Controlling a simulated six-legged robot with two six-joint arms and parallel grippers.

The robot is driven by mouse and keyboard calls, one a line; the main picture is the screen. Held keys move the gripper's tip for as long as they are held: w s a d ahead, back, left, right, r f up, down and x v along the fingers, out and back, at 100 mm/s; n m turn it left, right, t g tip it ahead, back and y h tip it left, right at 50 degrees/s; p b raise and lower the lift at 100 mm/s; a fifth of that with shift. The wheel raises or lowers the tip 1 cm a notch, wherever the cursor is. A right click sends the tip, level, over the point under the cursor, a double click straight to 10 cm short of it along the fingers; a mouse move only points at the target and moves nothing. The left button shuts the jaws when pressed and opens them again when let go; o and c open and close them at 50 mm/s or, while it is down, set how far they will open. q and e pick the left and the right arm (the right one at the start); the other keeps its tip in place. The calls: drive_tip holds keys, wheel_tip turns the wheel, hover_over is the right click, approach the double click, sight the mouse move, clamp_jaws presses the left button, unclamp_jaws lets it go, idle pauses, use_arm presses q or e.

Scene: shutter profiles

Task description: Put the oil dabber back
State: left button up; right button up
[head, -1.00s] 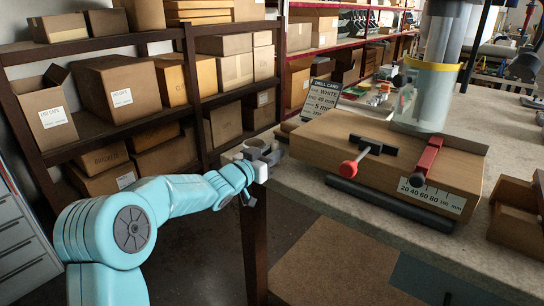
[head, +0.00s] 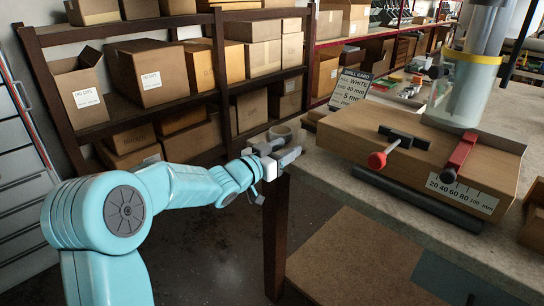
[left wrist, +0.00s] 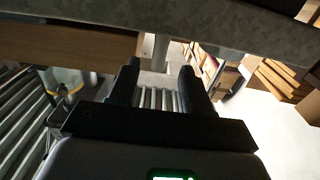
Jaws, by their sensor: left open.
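I cannot make out the oil dabber for sure in either view. My left gripper (head: 280,158) is at the left corner of the workbench (head: 345,180) in the head view. In the left wrist view its two dark fingers (left wrist: 158,88) stand apart with nothing held between them. My right gripper is in neither view.
On the bench stand a wooden block fixture (head: 400,150) with a red knob (head: 377,160) and a red clamp (head: 460,155), a drill card (head: 350,88), and a clear cylinder with a yellow rim (head: 470,90). Shelves with cardboard boxes (head: 150,70) stand behind my left arm.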

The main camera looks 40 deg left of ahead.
use_arm(q)
drive_tip(key=s, duration=0.6)
drive_tip(key=s+d+f+n+g+h, duration=0.15)
drive_tip(key=d+f+g, duration=0.4)
drive_tip(key=f, duration=0.85)
drive_tip(key=s+d+f+n+g, duration=0.1)
drive_tip(key=d+f+n+g, duration=0.15)
drive_tip(key=d+f, duration=0.95)
drive_tip(key=s+d+f+g, duration=0.5)
drive_tip(key=s+f, duration=0.4)
drive_tip(key=s, duration=0.2)
drive_tip(key=s+d+f+m+g+h, duration=0.1)
drive_tip(key=s+d+f+g, duration=0.3)
drive_tip(key=s+f, duration=0.5)
drive_tip(key=s+d, duration=0.2)
drive_tip(key=shift+s+d+g, duration=0.25)
drive_tip(key=shift+s+g, duration=0.1)
drive_tip(key=shift+g, duration=0.05)
wheel_tip(320, 180, up, 18)
drive_tip(key=p, duration=1.8)
